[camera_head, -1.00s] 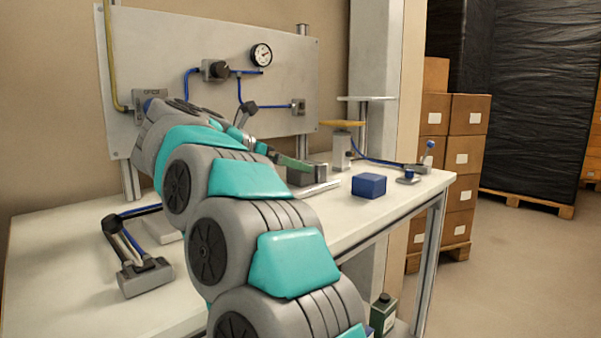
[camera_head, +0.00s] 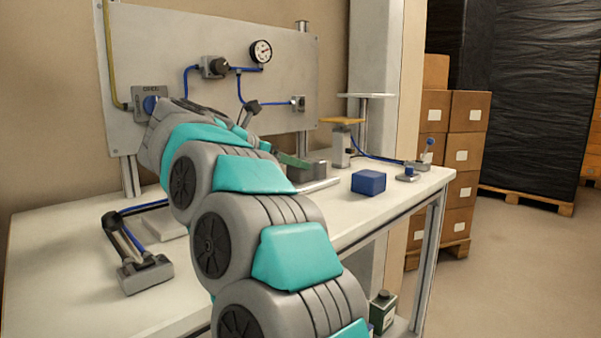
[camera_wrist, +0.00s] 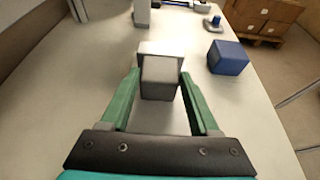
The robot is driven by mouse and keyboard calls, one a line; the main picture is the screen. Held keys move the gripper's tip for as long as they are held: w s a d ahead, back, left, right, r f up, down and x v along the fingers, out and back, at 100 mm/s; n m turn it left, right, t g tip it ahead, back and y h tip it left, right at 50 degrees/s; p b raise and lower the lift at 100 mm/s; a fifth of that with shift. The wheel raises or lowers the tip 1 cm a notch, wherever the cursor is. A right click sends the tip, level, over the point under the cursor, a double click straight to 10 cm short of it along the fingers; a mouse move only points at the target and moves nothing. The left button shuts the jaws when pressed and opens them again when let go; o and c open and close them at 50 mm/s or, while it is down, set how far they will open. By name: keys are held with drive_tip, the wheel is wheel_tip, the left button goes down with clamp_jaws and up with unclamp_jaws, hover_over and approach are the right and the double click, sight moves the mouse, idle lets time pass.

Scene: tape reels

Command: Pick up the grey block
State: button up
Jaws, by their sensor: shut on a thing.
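The grey block (camera_wrist: 159,80) is a small dark-grey box in the middle of the wrist view. My gripper (camera_wrist: 160,76) has its two green fingers on either side of it, shut on the block. In the head view my gripper (camera_head: 303,163) is at the far end of my arm, over the white bench. The block (camera_head: 314,170) shows there partly, beside the green finger. A pale, light-grey piece (camera_wrist: 162,47) lies just behind the block in the wrist view. I cannot tell whether the block is clear of the surface under it.
A blue block (camera_head: 369,181) sits right of the gripper on the white bench (camera_head: 385,198), near its front edge. A stand with a yellow top (camera_head: 341,123) rises behind. A panel with a gauge (camera_head: 261,51) backs the bench. A lever fixture (camera_head: 145,273) stands front left.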

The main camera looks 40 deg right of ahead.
clamp_jaws()
